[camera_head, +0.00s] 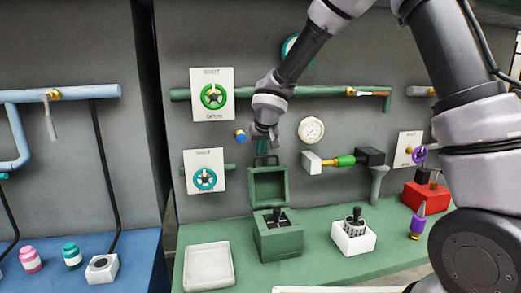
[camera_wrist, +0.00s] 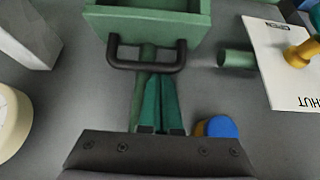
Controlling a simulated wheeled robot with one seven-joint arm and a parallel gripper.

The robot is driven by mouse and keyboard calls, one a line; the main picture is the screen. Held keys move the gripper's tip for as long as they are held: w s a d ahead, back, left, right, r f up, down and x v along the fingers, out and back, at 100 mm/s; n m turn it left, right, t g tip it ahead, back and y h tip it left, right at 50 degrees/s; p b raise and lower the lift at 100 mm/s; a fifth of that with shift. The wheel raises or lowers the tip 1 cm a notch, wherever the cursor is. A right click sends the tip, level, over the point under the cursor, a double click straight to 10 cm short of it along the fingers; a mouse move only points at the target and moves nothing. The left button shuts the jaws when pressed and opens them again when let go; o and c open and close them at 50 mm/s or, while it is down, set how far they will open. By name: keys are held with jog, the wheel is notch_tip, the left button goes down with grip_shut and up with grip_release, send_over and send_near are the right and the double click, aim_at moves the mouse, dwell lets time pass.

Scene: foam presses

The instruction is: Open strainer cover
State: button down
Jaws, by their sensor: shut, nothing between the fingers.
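The strainer is a green box (camera_head: 278,245) on the green bench, with a dark piece standing inside it. Its cover (camera_head: 268,187) stands upright at the back of the box, swung open, with its hollow inner face showing. In the wrist view the cover (camera_wrist: 150,22) is at the top edge, with a black bar handle (camera_wrist: 147,65) on it. My gripper (camera_head: 262,150) is just above the cover's upper edge. In the wrist view my gripper's teal fingers (camera_wrist: 160,82) are together and empty, close to the handle. I cannot tell whether they touch it.
A white tray (camera_head: 208,268) lies left of the strainer. A white block with a dark insert (camera_head: 353,238) stands to the right. A teal valve wheel (camera_head: 205,179) and a blue-capped fitting (camera_head: 240,136) are on the wall left of my gripper. A gauge (camera_head: 311,130) is to its right.

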jog(key=s+d+r, duration=0.1)
jog(key=s+d, duration=0.1)
jog(key=s, duration=0.4)
jog(key=shift+s+r, duration=0.3)
jog(key=shift+s, duration=0.05)
